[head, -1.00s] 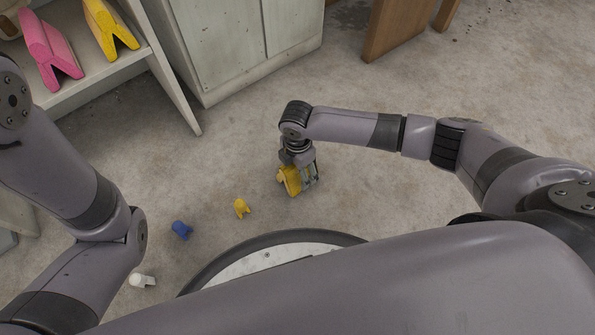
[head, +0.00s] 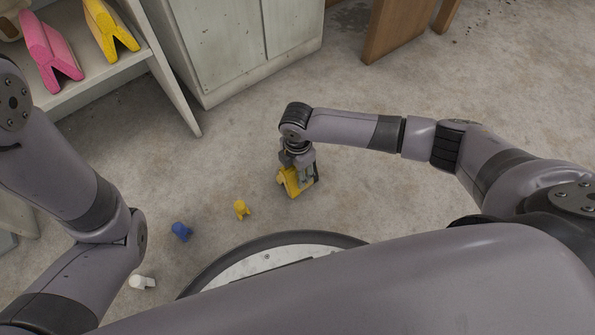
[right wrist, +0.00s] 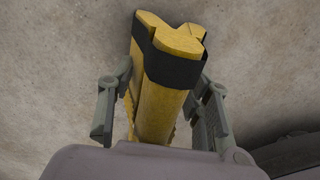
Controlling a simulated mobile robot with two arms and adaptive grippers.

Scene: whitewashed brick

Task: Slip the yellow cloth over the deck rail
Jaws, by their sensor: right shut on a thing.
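My right gripper (head: 298,177) is low over the floor and shut on a thick yellow piece (head: 291,184) with a dark band, perhaps the yellow cloth. In the right wrist view the yellow piece (right wrist: 157,108) has a Y-shaped end, and the fingers of the gripper (right wrist: 163,100) stand on either side. I cannot tell whether it touches the floor. I cannot make out a deck rail. My left arm shows at the left, its gripper out of view.
A small yellow figure (head: 241,209), a blue one (head: 181,231) and a white piece (head: 142,282) lie on the floor. A pale cabinet (head: 230,45) and the white shelf unit (head: 110,75) stand at the back. A wooden piece of furniture (head: 397,28) is top right.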

